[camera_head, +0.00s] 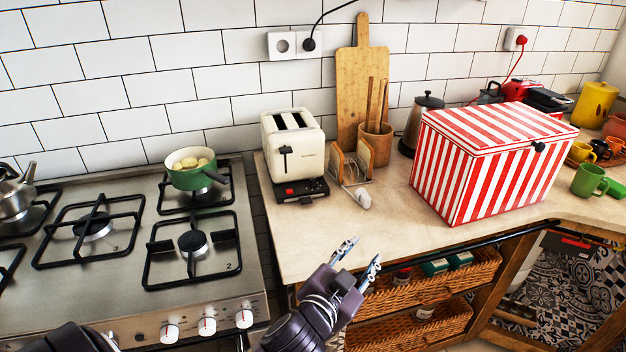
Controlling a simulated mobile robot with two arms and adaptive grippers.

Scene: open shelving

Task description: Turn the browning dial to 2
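A cream toaster (306,160) with two slots and a black lever (286,158) stands upright on the counter beside the stove. Its black lower front (303,190) faces me and carries a small red part (289,191). Dark round shapes near that part may be the browning dial, but they are too small to tell, and I cannot read any setting.
A green pot (196,172) sits on the gas stove (100,290) at left. A bread holder (351,163), a white cord-like item (362,198) and a utensil pot (376,143) are right of the toaster. A red-striped box (470,165) stands farther right. Counter in front is clear.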

